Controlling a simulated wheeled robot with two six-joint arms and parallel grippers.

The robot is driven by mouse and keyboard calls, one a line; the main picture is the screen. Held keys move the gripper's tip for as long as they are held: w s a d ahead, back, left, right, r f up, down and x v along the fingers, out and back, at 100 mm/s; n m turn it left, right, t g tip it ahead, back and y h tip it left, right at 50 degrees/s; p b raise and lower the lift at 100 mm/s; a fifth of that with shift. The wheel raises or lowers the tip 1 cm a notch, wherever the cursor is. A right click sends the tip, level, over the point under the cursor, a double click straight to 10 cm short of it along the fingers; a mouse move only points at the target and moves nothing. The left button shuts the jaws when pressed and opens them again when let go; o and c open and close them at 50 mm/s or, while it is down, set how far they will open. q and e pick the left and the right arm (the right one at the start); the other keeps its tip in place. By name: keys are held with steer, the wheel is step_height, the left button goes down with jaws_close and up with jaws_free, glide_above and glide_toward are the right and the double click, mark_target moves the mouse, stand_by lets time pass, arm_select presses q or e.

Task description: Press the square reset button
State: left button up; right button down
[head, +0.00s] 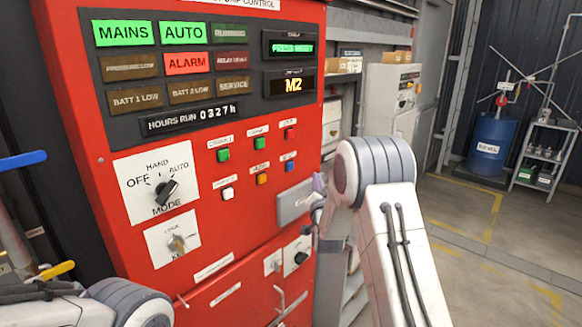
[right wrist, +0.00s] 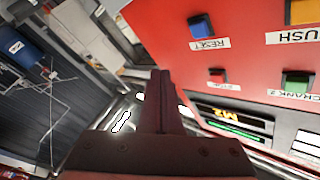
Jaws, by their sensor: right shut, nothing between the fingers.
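The blue square reset button (head: 290,167) sits at the lower right of the button group on the red pump panel (head: 255,210). It also shows in the right wrist view (right wrist: 201,25), upside down, with its RESET label beneath it in that picture. My right gripper (right wrist: 160,75) is shut and empty, its fingers together, apart from the button. In the head view my right gripper (head: 317,205) is mostly hidden by my arm, near the panel's right edge and below the button. My left arm shows at the lower left, but its gripper is out of view.
Near the reset button are a red button (head: 290,133), an amber button (head: 262,179) and green buttons. The mode knob (head: 167,190) and key switch (head: 177,243) are further left. A blue drum (head: 492,143) and shelf (head: 543,155) stand far right, beyond open floor.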

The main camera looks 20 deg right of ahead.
mark_target(290, 166)
steer(key=w+a, duration=0.3)
steer(key=w, duration=0.3)
steer(key=shift+a, duration=0.3)
stand_by(1.8)
steer(key=shift+w+a+b, duration=0.2)
steer(key=shift+w+b, duration=0.2)
steer(key=shift+b, duration=0.05)
